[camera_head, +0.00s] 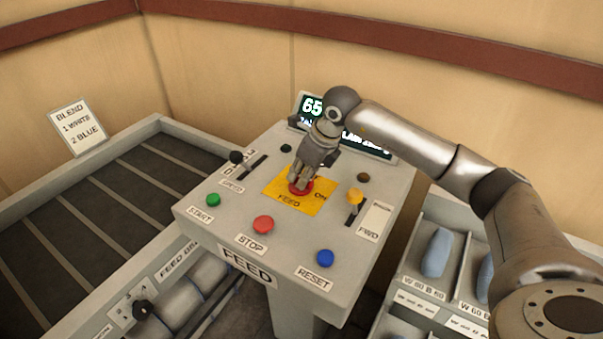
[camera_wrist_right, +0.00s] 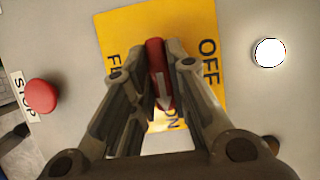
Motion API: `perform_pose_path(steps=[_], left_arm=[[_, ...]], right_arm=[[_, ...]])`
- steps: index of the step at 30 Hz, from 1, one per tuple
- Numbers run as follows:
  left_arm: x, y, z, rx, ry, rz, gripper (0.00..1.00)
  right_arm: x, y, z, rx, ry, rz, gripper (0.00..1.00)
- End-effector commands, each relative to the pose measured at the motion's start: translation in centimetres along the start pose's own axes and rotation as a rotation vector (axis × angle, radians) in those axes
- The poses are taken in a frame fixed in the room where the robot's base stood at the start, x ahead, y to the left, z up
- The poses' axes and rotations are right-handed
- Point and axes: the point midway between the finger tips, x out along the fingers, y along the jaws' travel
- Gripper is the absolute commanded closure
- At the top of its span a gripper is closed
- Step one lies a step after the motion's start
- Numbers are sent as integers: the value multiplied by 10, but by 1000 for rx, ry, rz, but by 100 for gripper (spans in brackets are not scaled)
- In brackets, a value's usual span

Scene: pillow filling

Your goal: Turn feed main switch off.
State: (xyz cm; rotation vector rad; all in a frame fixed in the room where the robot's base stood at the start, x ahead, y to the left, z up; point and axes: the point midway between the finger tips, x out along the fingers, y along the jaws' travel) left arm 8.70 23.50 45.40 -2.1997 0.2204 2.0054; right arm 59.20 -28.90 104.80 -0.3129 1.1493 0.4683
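The feed main switch is a red rotary knob (camera_head: 300,187) on a yellow plate (camera_head: 278,203) on top of the grey feed console. In the right wrist view the red handle (camera_wrist_right: 155,60) shows a white arrow pointing toward the ON label at the bottom; the OFF label (camera_wrist_right: 208,62) is at the plate's upper right. My right gripper (camera_head: 303,180) reaches down over the knob. In the wrist view its fingers (camera_wrist_right: 160,85) lie close against both sides of the handle, seemingly shut on it. My left gripper is not in view.
Around the switch are a green START button (camera_head: 213,200), a red STOP button (camera_head: 263,224), a blue RESET button (camera_head: 325,257), a black-knobbed lever (camera_head: 237,157) and a yellow-knobbed lever (camera_head: 355,196). A display (camera_head: 311,105) stands behind. Bins (camera_head: 410,262) are at right, a conveyor (camera_head: 75,207) at left.

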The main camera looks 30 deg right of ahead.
Motion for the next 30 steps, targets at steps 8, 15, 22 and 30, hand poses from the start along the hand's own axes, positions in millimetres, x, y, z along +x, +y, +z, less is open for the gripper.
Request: perform_pose_path(steps=[8, 15, 22, 30], left_arm=[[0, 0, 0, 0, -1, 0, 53], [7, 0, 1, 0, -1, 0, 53], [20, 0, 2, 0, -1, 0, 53], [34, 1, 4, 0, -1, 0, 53]], right_arm=[[0, 0, 0, -3, 0, 1, 100], [1, -1, 0, -57, -2, 23, 100], [2, -2, 0, -199, -2, 81, 100], [1, -2, 1, -432, -3, 179, 100]])
